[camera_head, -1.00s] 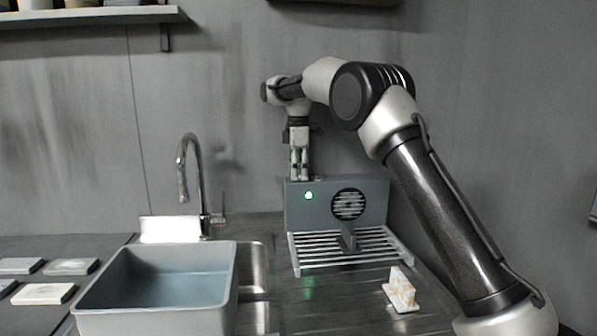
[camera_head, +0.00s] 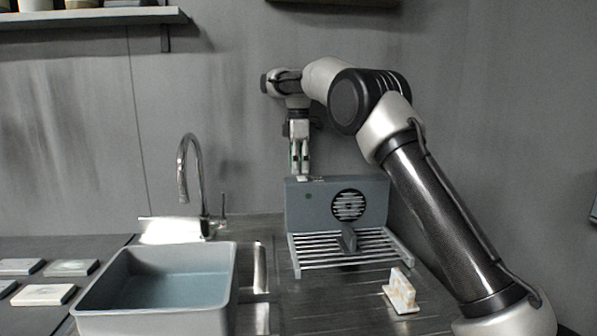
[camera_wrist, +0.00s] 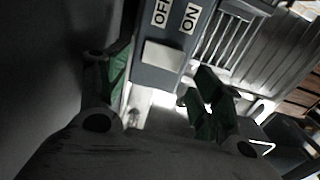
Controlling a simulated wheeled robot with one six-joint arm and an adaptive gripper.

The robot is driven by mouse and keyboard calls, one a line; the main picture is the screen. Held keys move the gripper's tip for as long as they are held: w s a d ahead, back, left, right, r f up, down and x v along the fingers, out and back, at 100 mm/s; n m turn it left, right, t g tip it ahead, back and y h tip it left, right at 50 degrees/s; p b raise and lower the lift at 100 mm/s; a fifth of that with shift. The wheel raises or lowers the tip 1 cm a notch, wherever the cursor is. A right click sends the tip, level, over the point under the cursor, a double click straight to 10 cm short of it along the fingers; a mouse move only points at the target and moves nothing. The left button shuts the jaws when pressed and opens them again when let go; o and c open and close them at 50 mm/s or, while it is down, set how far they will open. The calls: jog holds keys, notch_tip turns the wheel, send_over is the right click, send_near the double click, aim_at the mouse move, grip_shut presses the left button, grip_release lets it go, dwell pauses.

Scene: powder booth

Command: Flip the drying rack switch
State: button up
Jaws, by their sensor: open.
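The drying rack (camera_head: 325,214) is a grey housing with a round fan grille and slatted bars in front. A small round lamp (camera_head: 308,196) on its front is dark. My gripper (camera_head: 300,172) points down at the top left edge of the housing. In the wrist view, a pale switch (camera_wrist: 162,56) sits beside OFF and ON labels on the housing's top. My gripper's green-padded fingers (camera_wrist: 158,92) are apart, one on each side of the switch area, with nothing held between them. Whether a finger touches the switch cannot be told.
A grey basin (camera_head: 232,290) stands at the left front, with a tap (camera_head: 187,170) behind it. Flat tiles (camera_head: 44,294) lie far left. A shelf (camera_head: 90,17) is above.

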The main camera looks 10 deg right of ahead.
aim_at(299, 178)
notch_tip(299, 178, up, 5)
jog(key=shift+f, duration=0.1)
jog(key=shift+r, duration=0.2)
jog(key=s+d+r+m+t, duration=0.1)
jog(key=s+d+r+m, duration=0.3)
jog(key=s+d, duration=0.45)
jog(key=s+d+r+m+t, duration=0.1)
jog(key=s+d+r+m, duration=0.3)
jog(key=s+d, duration=0.45)
jog(key=s+d+f+m, duration=0.2)
jog(key=s+f, duration=0.3)
jog(key=s, duration=0.4)
jog(key=s+d+f+m+t, duration=0.1)
jog(key=s+f+m, duration=0.3)
jog(key=s, duration=0.6)
jog(key=s+d+f+m+t, duration=0.1)
jog(key=s+d+f+m, duration=0.2)
jog(key=s+f, duration=0.3)
jog(key=s+m, duration=0.1)
jog(key=s, duration=0.3)
jog(key=shift+s+d+f, duration=0.2)
jog(key=shift+s+d, duration=0.05)
jog(key=shift+d, duration=0.15)
